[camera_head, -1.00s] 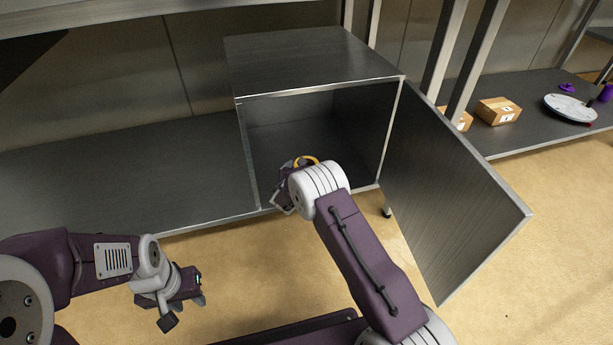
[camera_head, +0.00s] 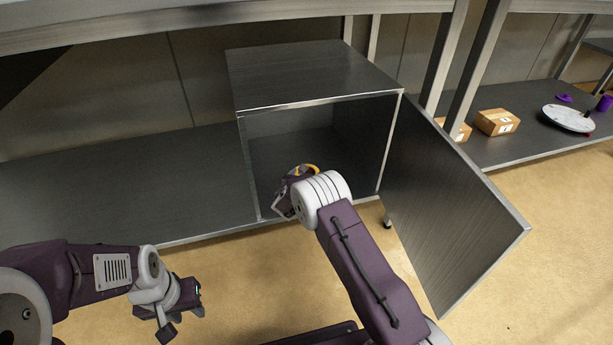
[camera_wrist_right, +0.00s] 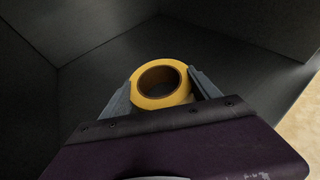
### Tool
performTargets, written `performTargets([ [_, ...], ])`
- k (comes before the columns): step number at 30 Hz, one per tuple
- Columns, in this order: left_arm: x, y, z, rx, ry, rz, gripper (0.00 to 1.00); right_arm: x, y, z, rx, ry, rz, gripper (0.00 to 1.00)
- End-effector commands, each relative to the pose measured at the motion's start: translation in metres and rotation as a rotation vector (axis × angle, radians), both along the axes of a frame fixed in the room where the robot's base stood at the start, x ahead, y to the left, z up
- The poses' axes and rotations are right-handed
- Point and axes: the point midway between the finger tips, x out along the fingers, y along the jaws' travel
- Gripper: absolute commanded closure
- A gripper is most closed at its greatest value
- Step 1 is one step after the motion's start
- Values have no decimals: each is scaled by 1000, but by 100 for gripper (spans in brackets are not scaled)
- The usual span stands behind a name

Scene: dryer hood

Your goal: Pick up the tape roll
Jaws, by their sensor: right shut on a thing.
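The yellow tape roll (camera_wrist_right: 160,98) sits between the two fingers of my right gripper (camera_wrist_right: 160,97) in the right wrist view. The fingers press on its left and right sides. In the head view only a yellow arc of the tape roll (camera_head: 309,167) shows past my right wrist, at the mouth of the open metal box (camera_head: 313,103). Most of the right gripper (camera_head: 287,190) is hidden there by its own wrist. My left gripper (camera_head: 180,310) hangs low at the left, away from the box; its fingers are mostly hidden.
The box door (camera_head: 455,205) stands open to the right of my right arm. A metal shelf (camera_head: 110,190) extends left of the box. Cardboard boxes (camera_head: 497,122) and a white round object (camera_head: 568,118) lie on the right shelf. Open floor lies in front.

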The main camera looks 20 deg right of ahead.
Motion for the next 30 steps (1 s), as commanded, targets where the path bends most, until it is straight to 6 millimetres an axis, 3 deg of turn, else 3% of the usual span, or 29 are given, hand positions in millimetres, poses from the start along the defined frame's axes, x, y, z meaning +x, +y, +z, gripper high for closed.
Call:
performTargets([
  [1, 0, 0, 16, 0, 0, 0, 64, 0, 0, 18, 0, -1, 0, 73],
  [4, 0, 0, 36, 0, 0, 0, 64, 0, 0, 39, 0, -1, 0, 73],
  [15, 0, 0, 82, 0, 0, 0, 64, -10, -87, 83, 0, 0, -4, 73],
  [21, 0, 0, 92, 0, 0, 0, 64, -13, -112, 95, 0, -1, -2, 73],
  [30, 0, 0, 92, 0, 0, 0, 64, -13, -116, 95, 0, -1, 0, 73],
])
